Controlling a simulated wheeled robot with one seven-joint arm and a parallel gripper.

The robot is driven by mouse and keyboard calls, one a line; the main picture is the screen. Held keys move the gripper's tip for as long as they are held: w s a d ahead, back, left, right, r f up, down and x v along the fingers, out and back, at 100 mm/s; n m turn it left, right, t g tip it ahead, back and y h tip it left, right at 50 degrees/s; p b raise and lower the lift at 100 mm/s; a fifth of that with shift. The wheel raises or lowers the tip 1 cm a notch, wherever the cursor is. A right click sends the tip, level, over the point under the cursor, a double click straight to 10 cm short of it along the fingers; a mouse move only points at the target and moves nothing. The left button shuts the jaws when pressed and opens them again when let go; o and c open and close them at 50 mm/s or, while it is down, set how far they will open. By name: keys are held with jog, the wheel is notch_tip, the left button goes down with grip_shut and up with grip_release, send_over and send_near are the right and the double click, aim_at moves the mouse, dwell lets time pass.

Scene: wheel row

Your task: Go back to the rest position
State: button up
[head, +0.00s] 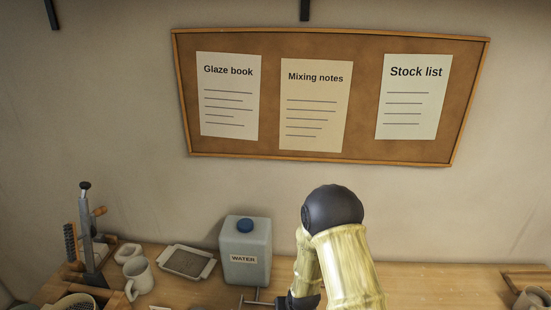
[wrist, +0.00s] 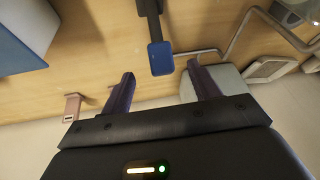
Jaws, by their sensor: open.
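My gripper (wrist: 160,92) shows in the wrist view with its two dark fingers spread apart and nothing between them. A dark bar with a blue end (wrist: 161,58) lies just beyond the fingertips, apart from them. In the head view my arm rises at the lower middle, in front of the wooden worktop (head: 430,285). The gripper's fingers are out of sight in the head view.
A water container (head: 246,262) with a blue cap stands left of my arm. Left of it are a tray (head: 187,262), a mug (head: 139,277) and a lever tool (head: 90,240). Another mug (head: 530,299) is far right. A corkboard (head: 270,100) hangs on the wall. The worktop right of my arm is mostly clear.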

jog(key=s+d+r+h+b, duration=0.1)
jog(key=s+d+r+b, duration=0.25)
jog(key=d+r, duration=0.65)
jog(key=s+d+r+m+g+b, duration=0.1)
jog(key=s+d+r, duration=0.3)
jog(key=s+r, duration=0.5)
jog(key=s, duration=0.3)
jog(key=shift+s+r+g+h, duration=0.25)
jog(key=shift+s+g+h, duration=0.05)
jog(key=shift+s, duration=0.1)
